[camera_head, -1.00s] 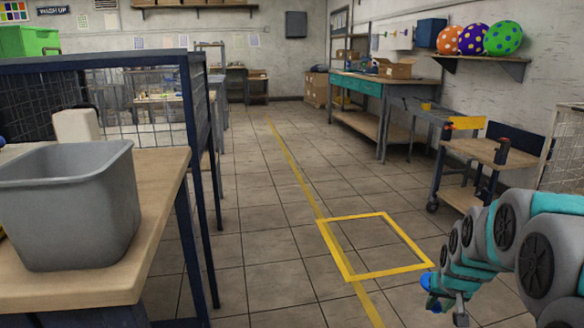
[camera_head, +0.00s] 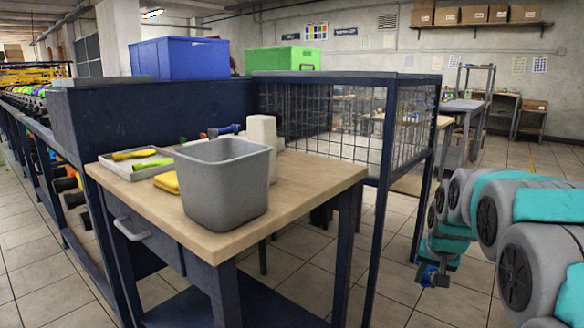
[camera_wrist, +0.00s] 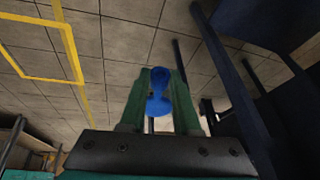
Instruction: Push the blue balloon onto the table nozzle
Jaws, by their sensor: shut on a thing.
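My gripper (camera_head: 432,274) hangs at the lower right in the head view, in the air to the right of the workbench's cage. In the wrist view, my gripper (camera_wrist: 160,82) is shut on the blue balloon (camera_wrist: 158,102), which sits between the two green fingers with its rounded end showing beyond them. Only a small bit of blue shows at the gripper in the head view. The wooden table (camera_head: 300,190) stands left of the gripper. A small blue and red fitting (camera_head: 222,130) shows behind the bin; I cannot tell whether it is the nozzle.
On the table are a grey bin (camera_head: 222,185), a white block (camera_head: 262,140), a tray (camera_head: 140,165) with yellow-green items and a yellow cloth (camera_head: 166,182). A mesh cage (camera_head: 345,125) stands behind the table. Blue (camera_head: 180,58) and green (camera_head: 282,60) crates stand behind. Tiled floor is free at right.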

